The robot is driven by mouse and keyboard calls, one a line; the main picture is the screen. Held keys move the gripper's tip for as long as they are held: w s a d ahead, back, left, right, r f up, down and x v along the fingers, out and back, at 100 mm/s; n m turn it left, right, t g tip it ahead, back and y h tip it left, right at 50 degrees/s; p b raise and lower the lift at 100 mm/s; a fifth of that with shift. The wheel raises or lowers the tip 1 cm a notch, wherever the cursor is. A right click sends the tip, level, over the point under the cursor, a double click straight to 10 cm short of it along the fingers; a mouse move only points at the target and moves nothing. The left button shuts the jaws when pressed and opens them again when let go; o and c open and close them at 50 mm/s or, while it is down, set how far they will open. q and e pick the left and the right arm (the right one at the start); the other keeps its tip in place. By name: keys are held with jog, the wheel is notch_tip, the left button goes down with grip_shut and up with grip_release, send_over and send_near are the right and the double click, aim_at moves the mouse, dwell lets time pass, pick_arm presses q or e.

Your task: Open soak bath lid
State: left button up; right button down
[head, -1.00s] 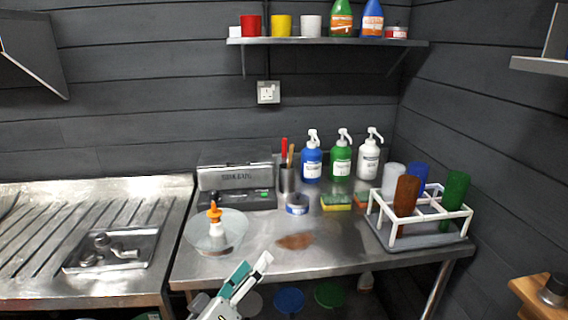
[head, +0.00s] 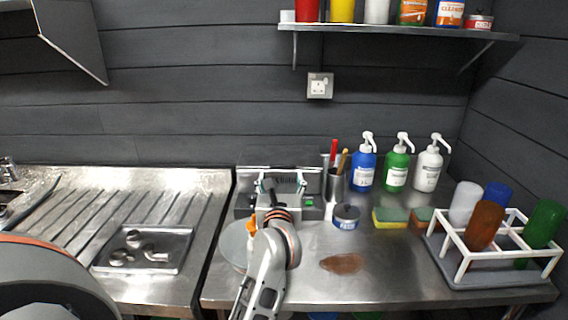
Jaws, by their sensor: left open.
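The soak bath (head: 315,211) is a steel box with a green button on its front. It stands against the back wall on the steel table. Its lid (head: 310,175) looks down, and its lettering is partly covered by my gripper. My left gripper (head: 281,183) is open in front of the lid, its two fingers spread and pointing at the lid's front. I cannot tell whether the fingers touch it. My left arm hides part of the bath's front. My right gripper is not in view.
A glass bowl (head: 233,245) with an orange-topped bottle is half hidden behind my arm. A tool cup (head: 334,187), a round tin (head: 346,216), pump bottles (head: 396,170) and a white rack (head: 470,262) stand to the right. A brown stain (head: 342,263) marks the tabletop.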

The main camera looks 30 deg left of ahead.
aim_at(283, 166)
pick_arm(q)
jog(key=shift+w+a+r, duration=0.1)
jog(key=shift+w+a, duration=0.05)
jog(key=shift+w, duration=0.5)
jog(key=shift+p+x, duration=0.3)
jog(key=shift+x, duration=2.9)
